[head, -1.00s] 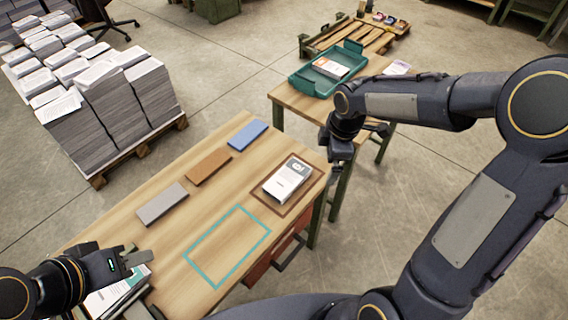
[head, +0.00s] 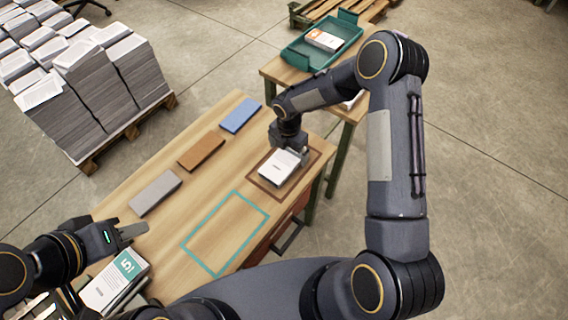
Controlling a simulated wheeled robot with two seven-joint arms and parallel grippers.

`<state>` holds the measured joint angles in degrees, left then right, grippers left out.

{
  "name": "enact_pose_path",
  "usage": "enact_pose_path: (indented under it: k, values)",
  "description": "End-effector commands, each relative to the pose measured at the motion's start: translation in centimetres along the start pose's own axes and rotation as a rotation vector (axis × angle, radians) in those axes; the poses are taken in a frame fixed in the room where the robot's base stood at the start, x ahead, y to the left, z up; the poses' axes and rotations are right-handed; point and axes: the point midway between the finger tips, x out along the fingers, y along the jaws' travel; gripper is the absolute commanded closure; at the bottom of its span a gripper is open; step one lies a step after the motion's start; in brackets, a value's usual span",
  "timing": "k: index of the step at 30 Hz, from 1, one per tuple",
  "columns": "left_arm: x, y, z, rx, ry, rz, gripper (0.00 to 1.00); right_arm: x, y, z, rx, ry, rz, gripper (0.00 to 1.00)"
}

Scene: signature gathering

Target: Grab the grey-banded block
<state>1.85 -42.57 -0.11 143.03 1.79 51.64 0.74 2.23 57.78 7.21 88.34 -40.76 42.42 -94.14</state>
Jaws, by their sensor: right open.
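A white block (head: 279,167) lies on a brown-framed square (head: 262,178) at the right side of the wooden table. Its far end, where the grey band showed, is now covered by my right gripper (head: 290,153). The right gripper is open and points down over that end; I cannot tell whether its fingers touch the block. My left gripper (head: 124,231) is at the table's left front, empty, with its fingers apart.
Blue (head: 243,114), brown (head: 201,151) and grey (head: 155,192) bars lie along the table's far edge. A teal outline (head: 225,232) is empty. A teal-banded block (head: 115,284) is at the front left. A green tray (head: 300,60) holds an orange-banded block (head: 325,40).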

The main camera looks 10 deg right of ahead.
Motion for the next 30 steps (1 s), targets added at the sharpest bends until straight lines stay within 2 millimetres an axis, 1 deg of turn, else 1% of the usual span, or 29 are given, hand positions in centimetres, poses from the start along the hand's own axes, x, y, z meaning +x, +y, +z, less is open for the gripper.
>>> enact_pose_path:
  k: [1, 4, 6, 11, 12, 24, 30]
  values:
    - [0.8, -0.3, 0.4, 0.000, 0.000, 0.000, 0.64, 1.4, -0.1, -0.2, -0.001, 0.001, -0.002, 0.00]
    - [1.3, -0.6, 0.7, 0.000, 0.000, 0.000, 0.64, 2.6, 0.0, -0.1, 0.000, 0.000, -0.001, 0.00]
    - [1.3, -0.6, 0.7, 0.000, 0.000, 0.000, 0.64, 2.8, 0.0, -0.1, 0.001, 0.000, 0.000, 0.00]
    - [1.2, -0.5, 0.6, 0.000, 0.000, 0.000, 0.64, 2.6, 0.0, -0.1, 0.001, 0.000, 0.000, 0.00]
    - [1.2, -0.5, 0.6, 0.000, 0.000, 0.000, 0.64, 2.6, 0.0, -0.1, 0.001, 0.000, 0.000, 0.01]
    - [1.2, -0.5, 0.6, 0.000, 0.000, 0.000, 0.64, 2.6, 0.0, -0.1, 0.002, 0.000, 0.000, 0.53]
    - [1.2, -0.5, 0.6, 0.000, 0.000, 0.000, 0.64, 2.5, 0.0, -0.1, 0.002, 0.000, 0.001, 0.53]
